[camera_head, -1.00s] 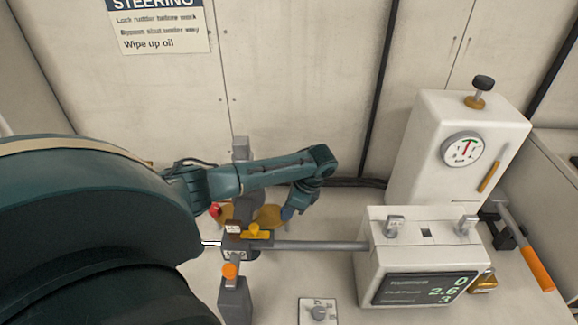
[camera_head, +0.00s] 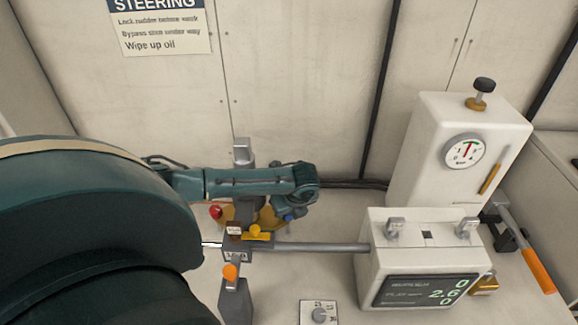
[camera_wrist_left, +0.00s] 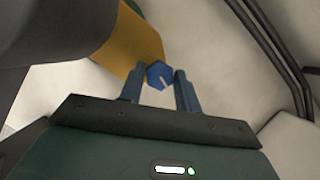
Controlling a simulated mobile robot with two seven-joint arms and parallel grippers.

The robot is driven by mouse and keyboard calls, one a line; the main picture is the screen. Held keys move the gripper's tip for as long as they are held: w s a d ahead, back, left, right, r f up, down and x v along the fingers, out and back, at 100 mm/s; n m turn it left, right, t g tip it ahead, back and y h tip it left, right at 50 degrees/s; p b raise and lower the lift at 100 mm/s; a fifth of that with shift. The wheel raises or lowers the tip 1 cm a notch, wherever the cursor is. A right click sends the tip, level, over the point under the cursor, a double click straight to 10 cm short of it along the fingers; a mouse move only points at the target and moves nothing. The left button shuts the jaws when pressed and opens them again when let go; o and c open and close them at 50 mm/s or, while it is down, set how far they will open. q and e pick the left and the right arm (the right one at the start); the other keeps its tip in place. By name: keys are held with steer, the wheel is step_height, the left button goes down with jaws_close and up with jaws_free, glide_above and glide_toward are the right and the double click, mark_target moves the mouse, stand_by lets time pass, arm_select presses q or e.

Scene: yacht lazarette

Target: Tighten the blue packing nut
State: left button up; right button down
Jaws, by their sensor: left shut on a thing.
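The blue packing nut (camera_wrist_left: 159,75) shows in the left wrist view as a blue hexagonal face with a pale line on it, beside a yellow-brown part (camera_wrist_left: 132,45). My left gripper (camera_wrist_left: 160,84) is shut on it, one finger on each side. In the head view my left arm reaches in from the left, and its hand (camera_head: 289,205) is over the right side of the yellow-brown fitting. A small blue spot (camera_head: 289,217), apparently the nut, shows under the hand, which hides much of that area. My right gripper is not in view.
A red knob (camera_head: 215,212), a yellow handle (camera_head: 256,233) and an orange knob (camera_head: 230,272) sit close to the hand. A grey rod (camera_head: 320,247) runs right to a box with a display (camera_head: 430,290). A gauge (camera_head: 464,152) and an orange-handled lever (camera_head: 537,270) are farther right.

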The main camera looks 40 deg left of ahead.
arm_select(q)
steer(key=shift+m, duration=0.9)
steer(key=shift+t, duration=0.4)
steer(key=o, duration=1)
steer(key=shift+h, duration=0.3)
steer(key=v, duration=1.3)
steer(key=shift+d+r, duration=0.1)
steer(key=shift+d, duration=0.1)
